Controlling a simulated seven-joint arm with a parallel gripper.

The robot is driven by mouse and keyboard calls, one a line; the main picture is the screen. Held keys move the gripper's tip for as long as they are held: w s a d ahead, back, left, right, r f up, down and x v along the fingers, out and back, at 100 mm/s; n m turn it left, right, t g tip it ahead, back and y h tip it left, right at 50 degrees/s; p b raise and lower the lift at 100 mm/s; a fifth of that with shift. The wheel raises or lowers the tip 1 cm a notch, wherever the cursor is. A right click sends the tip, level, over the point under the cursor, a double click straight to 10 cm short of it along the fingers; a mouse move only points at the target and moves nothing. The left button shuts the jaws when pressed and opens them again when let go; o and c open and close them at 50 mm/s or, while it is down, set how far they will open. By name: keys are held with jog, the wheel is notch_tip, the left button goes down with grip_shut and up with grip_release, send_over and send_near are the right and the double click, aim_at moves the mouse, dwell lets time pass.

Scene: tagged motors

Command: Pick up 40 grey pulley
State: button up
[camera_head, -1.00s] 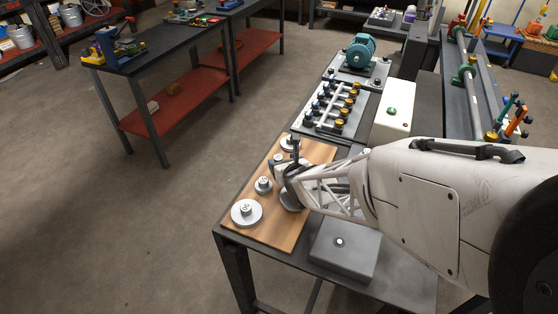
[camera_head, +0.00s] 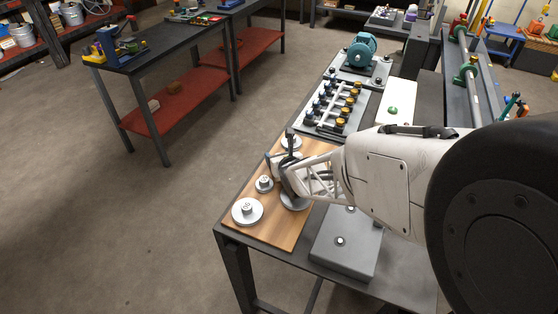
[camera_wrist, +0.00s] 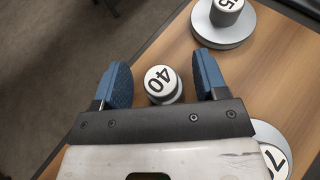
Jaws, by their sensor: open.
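The grey pulley marked 40 (camera_wrist: 162,84) shows in the wrist view as a small knob with a white numbered top, between my two blue fingers. In the head view it seems to be the small pulley (camera_head: 264,183) near the left edge of the wooden board. My gripper (camera_wrist: 165,76) is open, with one finger on each side of the knob and a gap visible at both sides. In the head view my gripper (camera_head: 279,168) is tilted over the board, beside the small pulley. The pulley's base is hidden in the wrist view.
Other grey pulleys stand close by on the board (camera_head: 290,233): a large one (camera_head: 247,211), one under my gripper (camera_head: 294,203) and one behind it (camera_head: 291,142). A grey box (camera_head: 345,242) stands to the right. Open floor lies left of the bench.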

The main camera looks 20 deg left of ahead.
dwell(0.6)
jog(key=c, duration=0.9)
jog(key=shift+c, duration=0.2)
jog(key=shift+r, duration=4.95)
